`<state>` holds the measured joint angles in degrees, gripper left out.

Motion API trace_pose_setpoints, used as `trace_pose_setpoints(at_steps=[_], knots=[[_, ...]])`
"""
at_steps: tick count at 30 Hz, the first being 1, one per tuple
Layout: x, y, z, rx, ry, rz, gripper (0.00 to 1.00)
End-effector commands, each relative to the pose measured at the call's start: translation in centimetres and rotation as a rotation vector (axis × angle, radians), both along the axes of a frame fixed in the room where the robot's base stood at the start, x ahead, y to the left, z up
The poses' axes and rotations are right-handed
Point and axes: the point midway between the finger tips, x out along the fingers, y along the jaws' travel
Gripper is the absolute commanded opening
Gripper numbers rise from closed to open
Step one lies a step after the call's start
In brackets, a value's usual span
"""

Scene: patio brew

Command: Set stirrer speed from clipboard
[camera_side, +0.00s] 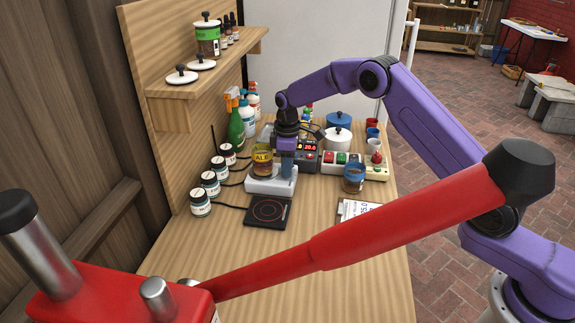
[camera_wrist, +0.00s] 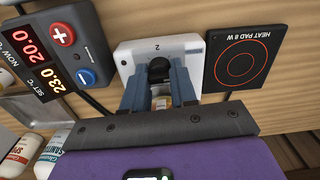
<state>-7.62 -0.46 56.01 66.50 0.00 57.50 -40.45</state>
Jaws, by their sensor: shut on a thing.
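The white stirrer (camera_side: 262,186) stands on the bench behind the heat pad, with a jar labelled ALE (camera_side: 262,161) on or just behind it. In the wrist view the stirrer (camera_wrist: 128,60) shows a "2" beside a black knob (camera_wrist: 159,68). My gripper (camera_side: 287,172) reaches down to the stirrer's right side in the side view. In the wrist view my gripper (camera_wrist: 160,82) has its blue-grey fingers closed around the knob. The knob's pointer cannot be made out. The clipboard (camera_side: 352,210) lies at the front right, partly hidden by the red lever; its writing is not fully readable.
The black heat pad (camera_side: 268,211) lies in front of the stirrer. A temperature controller (camera_wrist: 52,48) reads 20.0 and set 23.0. Several small jars (camera_side: 210,184) line the left edge. A red lever (camera_side: 360,232) crosses the foreground.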

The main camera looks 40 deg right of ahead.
Motion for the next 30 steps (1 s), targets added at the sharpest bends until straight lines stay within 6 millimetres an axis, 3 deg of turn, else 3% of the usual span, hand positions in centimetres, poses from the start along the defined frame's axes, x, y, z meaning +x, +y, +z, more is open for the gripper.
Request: trace_pose_setpoints(at_steps=[6, 7, 9, 20, 26, 30], knots=[[0.0, 0.0, 0.1, 0.0, -0.001, 0.0, 0.0], [0.0, 0.0, 0.1, 0.0, -0.001, 0.001, 0.33], [0.0, 0.0, 0.0, 0.0, -0.001, 0.001, 0.53], [0.0, 0.0, 0.4, 0.0, -0.001, 0.001, 0.53], [0.1, 0.0, 3.0, 0.001, -0.005, 0.001, 0.53], [0.1, 0.0, 6.0, 0.001, -0.006, 0.001, 0.53]])
